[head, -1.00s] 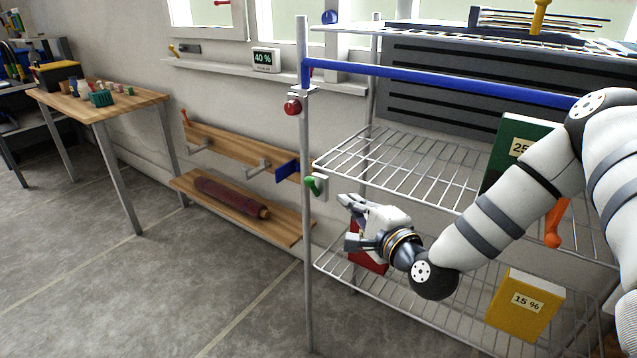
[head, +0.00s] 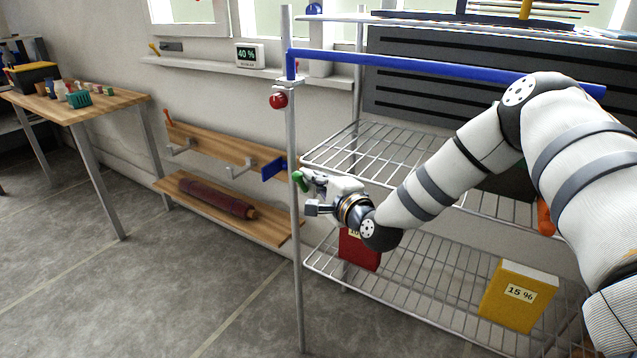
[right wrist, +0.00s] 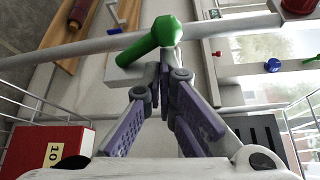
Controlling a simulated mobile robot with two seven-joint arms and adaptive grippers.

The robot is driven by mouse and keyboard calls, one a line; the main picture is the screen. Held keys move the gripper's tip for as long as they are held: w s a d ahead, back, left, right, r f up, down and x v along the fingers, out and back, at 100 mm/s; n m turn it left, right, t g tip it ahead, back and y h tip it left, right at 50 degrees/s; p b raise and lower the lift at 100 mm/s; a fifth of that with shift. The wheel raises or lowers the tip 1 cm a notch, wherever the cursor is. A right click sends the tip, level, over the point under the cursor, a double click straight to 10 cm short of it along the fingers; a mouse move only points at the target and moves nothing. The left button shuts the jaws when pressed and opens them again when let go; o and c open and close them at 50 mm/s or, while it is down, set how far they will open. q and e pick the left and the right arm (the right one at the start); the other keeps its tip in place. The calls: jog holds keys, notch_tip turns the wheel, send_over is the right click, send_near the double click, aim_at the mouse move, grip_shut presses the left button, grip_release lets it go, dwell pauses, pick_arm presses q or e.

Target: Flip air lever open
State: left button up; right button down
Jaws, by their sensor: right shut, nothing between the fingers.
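A green lever (head: 298,177) is mounted on the upright metal post (head: 295,240) of the wire rack, below a red knob (head: 279,100). No label shows which is the air lever. In the right wrist view the green lever (right wrist: 150,44) slants up to a rounded end, beside a pale block. My right gripper (head: 308,186) is shut and empty, with its tips close to the green lever. In the right wrist view the tips (right wrist: 168,62) overlap the lever's lower edge; I cannot tell whether they touch it. My left gripper is not in view.
The wire rack's shelves (head: 350,150) lie behind and below my right arm, with a red box (head: 359,249) and a yellow box (head: 517,294) on the lower one. A blue bar (head: 420,66) crosses above. A wooden wall shelf (head: 268,226) is left of the post.

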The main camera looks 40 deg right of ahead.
aim_at(301, 185)
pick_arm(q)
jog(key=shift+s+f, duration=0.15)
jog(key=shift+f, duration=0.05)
pick_arm(e)
jog(key=shift+s+a+f, duration=0.1)
jog(key=shift+s+a, duration=0.05)
jog(key=shift+a, duration=0.15)
dwell(0.4)
jog(key=n+t+b, duration=0.1)
jog(key=n, duration=0.2)
jog(key=a+f+n+t+b, duration=0.1)
jog(key=n+t, duration=0.1)
jog(key=n, duration=0.1)
jog(key=a+f+n+t+b, duration=0.1)
jog(key=n, duration=0.2)
jog(key=shift+s+t+y, duration=0.4)
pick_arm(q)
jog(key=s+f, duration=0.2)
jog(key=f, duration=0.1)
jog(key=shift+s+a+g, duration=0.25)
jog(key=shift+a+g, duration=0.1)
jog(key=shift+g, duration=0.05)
pick_arm(e)
jog(key=shift+a, duration=0.15)
jog(key=shift+f, duration=0.1)
